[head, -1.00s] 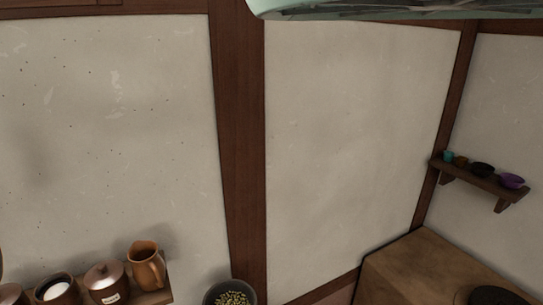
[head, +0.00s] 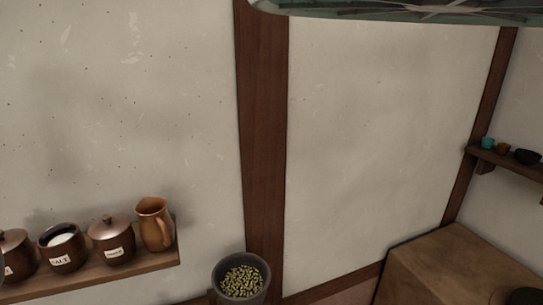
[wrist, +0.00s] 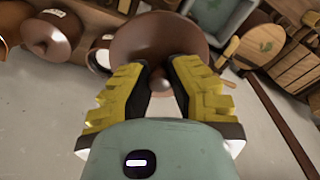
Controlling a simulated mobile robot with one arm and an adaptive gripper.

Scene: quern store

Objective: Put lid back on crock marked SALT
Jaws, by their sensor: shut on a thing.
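The crock marked SALT (head: 62,260) stands upright and open on a wooden shelf at the lower left of the head view, with white contents showing at its mouth. In the wrist view my gripper (wrist: 160,76) has its yellow-padded fingers shut on the knob of a brown round lid (wrist: 157,35). The lid spreads out beyond the fingertips, and the fingers hide part of it. My gripper and the held lid do not show clearly in the head view, so their distance from the SALT crock cannot be told.
A lidded crock (head: 14,240) stands left of the SALT crock, and another labelled lidded crock (head: 111,253) stands close on its right. An orange-brown jug (head: 154,222) is at the shelf's (head: 150,264) right end. A dark pot of greenish pieces (head: 215,278) stands further right.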

